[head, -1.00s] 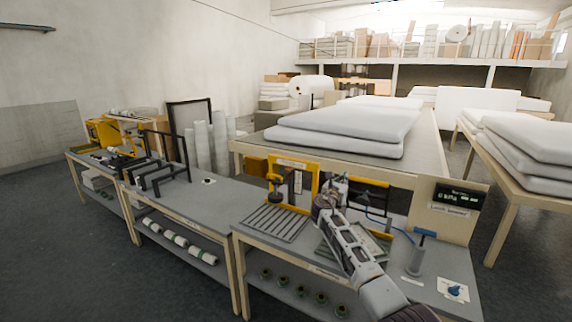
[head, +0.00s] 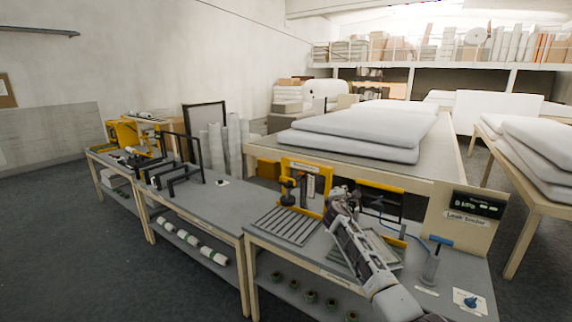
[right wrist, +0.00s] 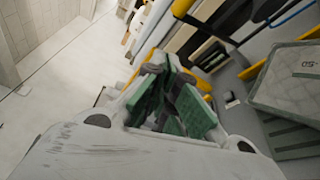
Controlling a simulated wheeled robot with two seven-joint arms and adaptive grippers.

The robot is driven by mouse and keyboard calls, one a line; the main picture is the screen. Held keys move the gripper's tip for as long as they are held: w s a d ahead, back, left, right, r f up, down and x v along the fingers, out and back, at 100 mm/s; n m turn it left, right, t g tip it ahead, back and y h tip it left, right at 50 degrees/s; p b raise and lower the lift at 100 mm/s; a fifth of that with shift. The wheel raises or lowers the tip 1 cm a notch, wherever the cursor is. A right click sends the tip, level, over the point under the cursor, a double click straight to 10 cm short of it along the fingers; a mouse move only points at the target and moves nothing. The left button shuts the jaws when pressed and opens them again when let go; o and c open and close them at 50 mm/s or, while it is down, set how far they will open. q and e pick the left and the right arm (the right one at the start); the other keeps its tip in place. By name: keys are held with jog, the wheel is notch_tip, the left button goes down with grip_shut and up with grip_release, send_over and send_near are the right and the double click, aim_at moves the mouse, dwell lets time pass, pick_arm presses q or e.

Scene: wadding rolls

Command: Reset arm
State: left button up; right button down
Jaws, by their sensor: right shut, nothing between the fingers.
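My right arm comes in from the bottom right of the head view and reaches over the right-hand workbench (head: 232,205). My right gripper (head: 341,197) is at the arm's far end, in front of the yellow-framed fixtures. It looks small there and its fingers are hard to make out. In the right wrist view the gripper's green-padded fingers (right wrist: 172,103) are together with nothing between them. My left gripper is in neither view.
A slatted grey tray (head: 286,226) and a yellow press frame (head: 304,184) stand left of the gripper. A blue-handled pump (head: 432,262) and a display panel (head: 478,205) are to its right. Behind is a large table with white wadding slabs (head: 350,138). Open floor (head: 70,240) lies left.

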jog(key=s+a+f+m+g+y, duration=0.1)
jog(key=s+f+m+y, duration=0.15)
jog(key=f+m, duration=0.55)
jog(key=s+a+f+m+g+y, duration=0.1)
jog(key=a+f+m+y, duration=0.15)
jog(key=f, duration=0.95)
jog(key=s+d+f+m+g+b, duration=0.1)
jog(key=s+f+m+g, duration=0.1)
jog(key=s+f, duration=0.7)
jog(key=s+d+f+m+g, duration=0.15)
jog(key=s+f, duration=0.45)
jog(key=f, duration=0.8)
jog(key=s+d+f+m+g+b, duration=0.1)
jog(key=s+f+g, duration=0.1)
jog(key=s+f, duration=0.7)
jog(key=s+d+f+g+b, duration=0.1)
jog(key=s+d+f+g, duration=0.1)
jog(key=s+f, duration=1)
jog(key=s+d+f+g, duration=0.1)
jog(key=s+f+g, duration=0.1)
jog(key=s+f, duration=1)
jog(key=s+f+g, duration=0.2)
jog(key=s, duration=1.5)
jog(key=s+d+f+g+b, duration=0.1)
jog(key=s+f, duration=0.2)
jog(key=s, duration=1.4)
jog(key=shift+s+f+m+g, duration=0.35)
jog(key=shift+s+m, duration=0.05)
